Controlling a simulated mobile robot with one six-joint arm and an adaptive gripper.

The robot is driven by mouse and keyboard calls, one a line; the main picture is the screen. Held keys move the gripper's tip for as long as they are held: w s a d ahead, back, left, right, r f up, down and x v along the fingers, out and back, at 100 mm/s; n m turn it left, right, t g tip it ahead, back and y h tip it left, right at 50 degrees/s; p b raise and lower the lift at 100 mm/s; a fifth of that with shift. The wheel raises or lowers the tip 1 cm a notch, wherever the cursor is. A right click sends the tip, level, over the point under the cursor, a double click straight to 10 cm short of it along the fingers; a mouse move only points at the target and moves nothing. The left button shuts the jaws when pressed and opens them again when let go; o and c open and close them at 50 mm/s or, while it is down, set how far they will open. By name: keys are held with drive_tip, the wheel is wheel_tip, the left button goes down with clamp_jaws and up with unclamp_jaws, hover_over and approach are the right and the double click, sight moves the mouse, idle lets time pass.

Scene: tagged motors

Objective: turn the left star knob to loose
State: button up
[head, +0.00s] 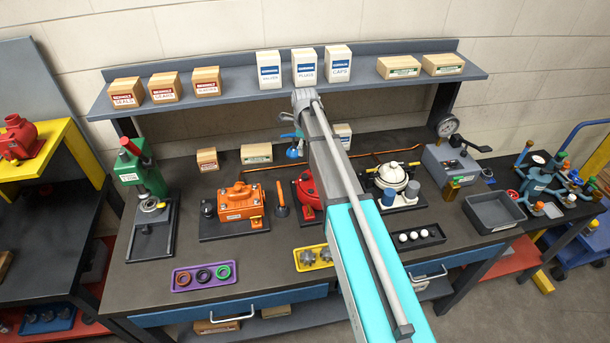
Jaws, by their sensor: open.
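I cannot make out a star knob for certain at this size. An orange motor-like unit (238,203) stands on a dark base plate left of my arm, with a small dark round part (208,209) at its left end. A red unit (309,190) is right of it, partly hidden by my arm. A white-topped round unit (391,177) stands right of my arm. My arm reaches up from the bottom across the middle of the bench.
A green press (143,170) stands at the left of the bench (150,285). In front are a purple ring tray (203,276), a yellow tray (314,267) of grey parts and a dark tray (417,240) of white balls. Boxes line the shelf (230,84) above.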

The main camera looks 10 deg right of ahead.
sight(305, 175)
drive_tip(key=shift+f+b, duration=6.35)
drive_tip(key=shift+f, duration=0.2)
clamp_jaws()
